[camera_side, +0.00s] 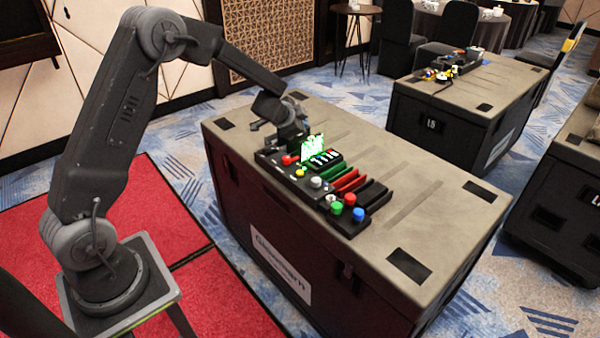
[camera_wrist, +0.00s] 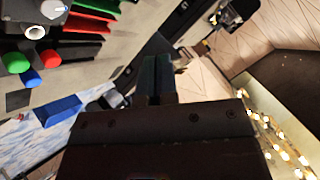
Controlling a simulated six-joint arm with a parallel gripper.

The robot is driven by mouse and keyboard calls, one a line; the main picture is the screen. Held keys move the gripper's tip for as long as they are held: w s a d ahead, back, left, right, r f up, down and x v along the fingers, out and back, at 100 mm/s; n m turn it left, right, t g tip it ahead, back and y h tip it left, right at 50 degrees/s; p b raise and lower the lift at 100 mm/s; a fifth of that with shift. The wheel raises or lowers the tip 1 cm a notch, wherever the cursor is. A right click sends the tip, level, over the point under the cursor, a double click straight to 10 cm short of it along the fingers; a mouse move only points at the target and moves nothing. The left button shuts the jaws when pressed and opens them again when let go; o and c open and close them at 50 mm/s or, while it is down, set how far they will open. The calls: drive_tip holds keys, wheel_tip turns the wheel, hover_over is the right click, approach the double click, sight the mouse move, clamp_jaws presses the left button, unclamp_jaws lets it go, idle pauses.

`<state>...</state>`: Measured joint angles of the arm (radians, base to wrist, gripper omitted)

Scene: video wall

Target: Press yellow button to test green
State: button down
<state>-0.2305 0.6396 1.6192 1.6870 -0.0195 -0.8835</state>
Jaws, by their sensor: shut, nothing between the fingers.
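A black control panel (camera_side: 322,207) lies on top of a large dark case. Its yellow button (camera_side: 301,172) is near the left end, close to a red button (camera_side: 288,160). A small upright screen (camera_side: 312,149) on the panel shows bright green. My gripper (camera_side: 290,140) is shut and empty, just behind the panel's left end and close to the screen; I cannot tell if it touches anything. In the wrist view my gripper's fingers (camera_wrist: 158,80) are together with nothing between them. The yellow button does not show in the wrist view.
The panel also bears a green button (camera_side: 336,208), a blue button (camera_side: 358,214), a grey knob (camera_side: 316,182) and red, green and black sliders or cards. The case top (camera_side: 440,205) is clear to the right. Another case (camera_side: 470,105) stands behind.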

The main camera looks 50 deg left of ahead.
drive_tip(key=m+h, duration=0.1)
hover_over(300, 173)
wheel_tip(300, 173, down, 6)
drive_tip(key=shift+w+r+g, duration=0.1)
drive_tip(key=shift+r+g, duration=0.1)
drive_tip(key=shift+g, duration=0.1)
drive_tip(key=shift+f, duration=0.1)
drive_tip(key=shift+f, duration=4.3)
drive_tip(key=shift+f, duration=0.15)
drive_tip(key=shift+f, duration=0.25)
drive_tip(key=shift+f, duration=0.5)
drive_tip(key=shift+r, duration=0.9)
